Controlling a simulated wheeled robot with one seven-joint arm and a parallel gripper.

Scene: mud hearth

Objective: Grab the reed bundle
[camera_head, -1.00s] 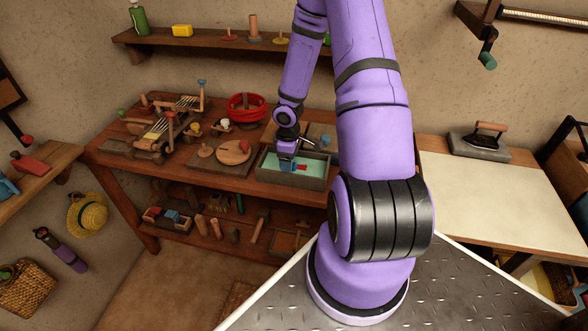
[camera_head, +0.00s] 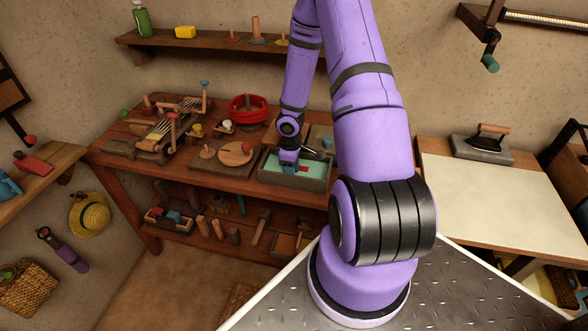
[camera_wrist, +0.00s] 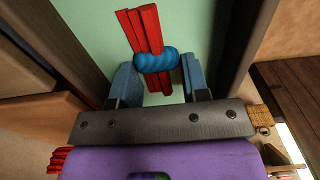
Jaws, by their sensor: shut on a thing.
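The reed bundle is several red sticks bound by a thick blue band (camera_wrist: 157,61). It lies in a shallow tray with a pale green floor (camera_wrist: 85,25). In the wrist view my gripper (camera_wrist: 157,76) has one blue finger on each side of the bundle, close to the band, and is shut on it. In the head view my gripper (camera_head: 290,165) reaches down into the grey-walled tray (camera_head: 292,181) on the wooden bench. Only a small red part of the bundle (camera_head: 303,169) shows there; the rest is hidden by the gripper.
The tray walls stand close around the gripper. A wall shelf (camera_head: 220,44) is above. My upper arm hides the bench's right end.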

